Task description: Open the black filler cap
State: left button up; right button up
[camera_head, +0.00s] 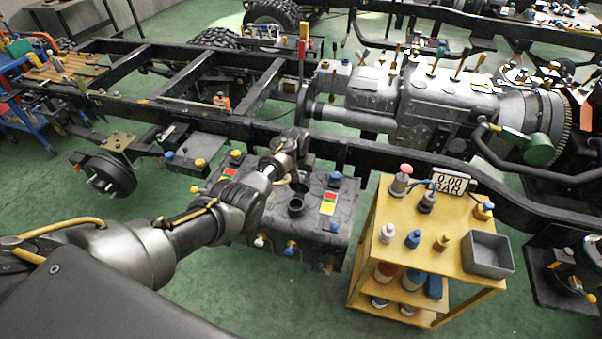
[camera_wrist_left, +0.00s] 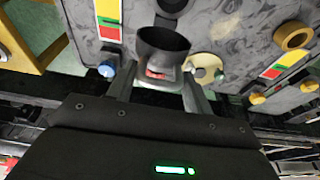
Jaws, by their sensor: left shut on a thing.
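The black filler cap (camera_head: 296,206) is a dark round cup shape on top of the grey tank (camera_head: 268,213). In the left wrist view the black cap (camera_wrist_left: 163,44) shows a dark hollow top, with a small reddish patch just below it. My left gripper (camera_head: 299,184) reaches in from the left and is right at the cap. In the left wrist view its two fingers (camera_wrist_left: 158,92) stand on either side of the cap's near part, shut on it. The exact contact is partly hidden. My right gripper does not show.
Coloured labels and small yellow and blue caps (camera_head: 335,178) surround the spot on the tank. The black chassis rail (camera_head: 380,160) runs close behind. A yellow cart (camera_head: 385,212) with bottles and a grey bin (camera_head: 488,254) stands to the right. Green floor is open in front.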

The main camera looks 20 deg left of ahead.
pick_arm(q)
jog(key=shift+w+r, duration=0.1)
jog(key=shift+w, duration=0.05)
jog(key=o, duration=1)
jog(key=shift+o, duration=0.8)
jog(key=v, duration=1)
jog(key=shift+r+p, duration=0.25)
jog(key=shift+p, duration=0.2)
